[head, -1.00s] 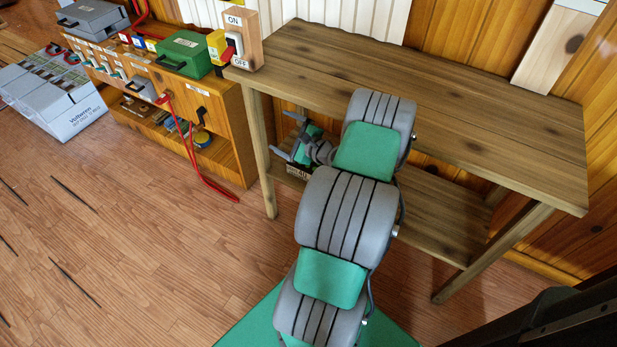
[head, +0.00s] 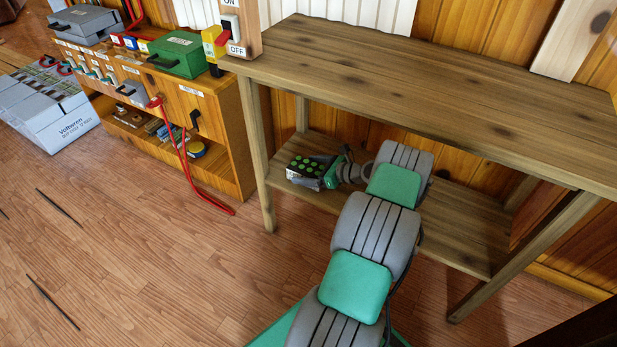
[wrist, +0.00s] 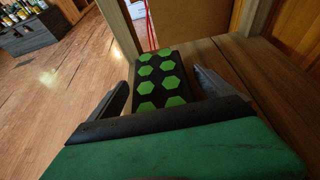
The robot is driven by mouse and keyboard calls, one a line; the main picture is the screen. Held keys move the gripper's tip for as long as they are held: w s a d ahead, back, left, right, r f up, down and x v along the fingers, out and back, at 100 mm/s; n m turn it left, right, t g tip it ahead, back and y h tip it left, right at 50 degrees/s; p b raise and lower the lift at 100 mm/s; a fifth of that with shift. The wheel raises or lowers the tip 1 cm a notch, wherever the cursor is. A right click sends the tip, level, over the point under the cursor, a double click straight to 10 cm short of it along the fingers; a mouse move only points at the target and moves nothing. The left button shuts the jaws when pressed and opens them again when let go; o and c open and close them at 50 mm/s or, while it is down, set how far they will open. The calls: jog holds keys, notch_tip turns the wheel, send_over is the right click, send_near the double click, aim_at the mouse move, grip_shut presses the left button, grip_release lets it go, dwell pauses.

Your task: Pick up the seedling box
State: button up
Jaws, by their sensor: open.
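The seedling box (head: 306,170) is a small dark box with green hexagons on top. It sits on the lower shelf (head: 450,222) of the wooden table, near the left end. It also shows in the wrist view (wrist: 160,82), between and ahead of my two fingers. My gripper (wrist: 160,88) is open, with one finger on each side of the box. In the head view my gripper (head: 328,172) is at the box's right side and partly hidden by it. I cannot tell whether the fingers touch the box.
The tabletop (head: 430,95) lies above the shelf, and a table leg (head: 258,155) stands left of the box. A wooden cabinet (head: 215,135) with a hanging red cable (head: 185,165) is further left. The shelf is bare to the right.

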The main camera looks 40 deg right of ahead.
jog(key=shift+w, duration=0.1)
jog(key=shift+c, duration=0.4)
jog(key=c, duration=1.8)
jog(key=shift+c, duration=0.3)
jog(key=shift+r, duration=0.2)
